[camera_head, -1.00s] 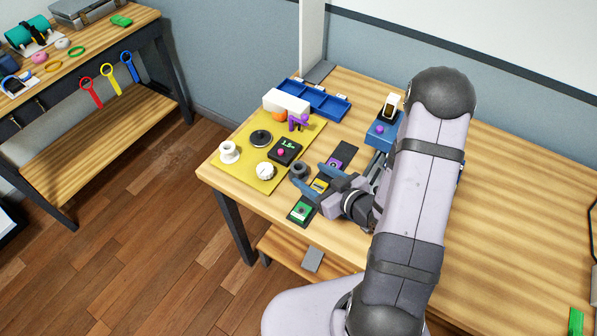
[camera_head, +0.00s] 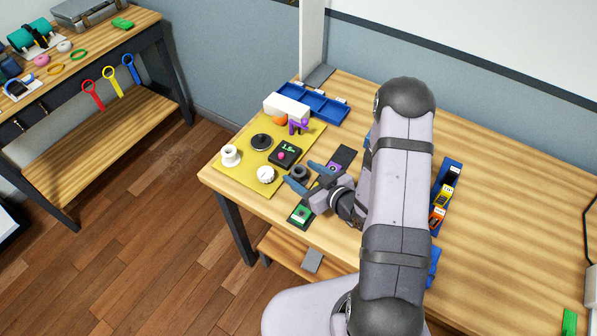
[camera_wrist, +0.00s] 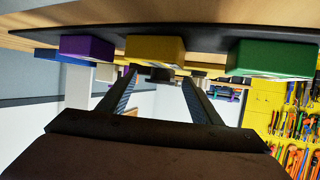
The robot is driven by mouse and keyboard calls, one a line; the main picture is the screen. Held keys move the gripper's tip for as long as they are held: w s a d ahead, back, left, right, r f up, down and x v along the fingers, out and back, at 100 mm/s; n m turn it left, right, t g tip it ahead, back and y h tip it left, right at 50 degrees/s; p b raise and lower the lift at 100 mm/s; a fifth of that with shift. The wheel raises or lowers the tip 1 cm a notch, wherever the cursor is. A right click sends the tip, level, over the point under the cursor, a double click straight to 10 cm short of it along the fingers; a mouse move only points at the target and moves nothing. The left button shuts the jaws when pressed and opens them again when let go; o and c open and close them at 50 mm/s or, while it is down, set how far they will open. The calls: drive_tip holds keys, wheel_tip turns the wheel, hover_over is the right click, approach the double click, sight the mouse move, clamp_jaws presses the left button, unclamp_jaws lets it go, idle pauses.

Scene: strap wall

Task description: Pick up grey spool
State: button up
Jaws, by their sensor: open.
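The grey spool (camera_head: 300,173) is a small dark grey round piece by the right edge of the yellow mat (camera_head: 247,182). My gripper (camera_head: 297,171) is open, with its two blue-grey fingers low over the table, one on each side of the spool. In the wrist view, a dark grey piece that looks like the spool (camera_wrist: 158,75) shows between the fingertips (camera_wrist: 158,82). I cannot tell whether either finger touches it.
On the mat stand a white spool (camera_head: 230,155), a black disc (camera_head: 261,142), a white knob-like piece (camera_head: 266,174) and a dark device (camera_head: 285,153). A dark strip with green (camera_head: 301,214) and purple blocks runs under my gripper. A blue tray (camera_head: 325,107) lies behind.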

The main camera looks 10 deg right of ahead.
drive_tip(key=shift+x, duration=1.15)
drive_tip(key=c, duration=1.1)
drive_tip(key=shift+c, duration=0.2)
drive_tip(key=shift+r, duration=0.2)
wheel_tip(320, 180, up, 10)
drive_tip(key=shift+f+b, duration=0.2)
drive_tip(key=shift+b, duration=0.25)
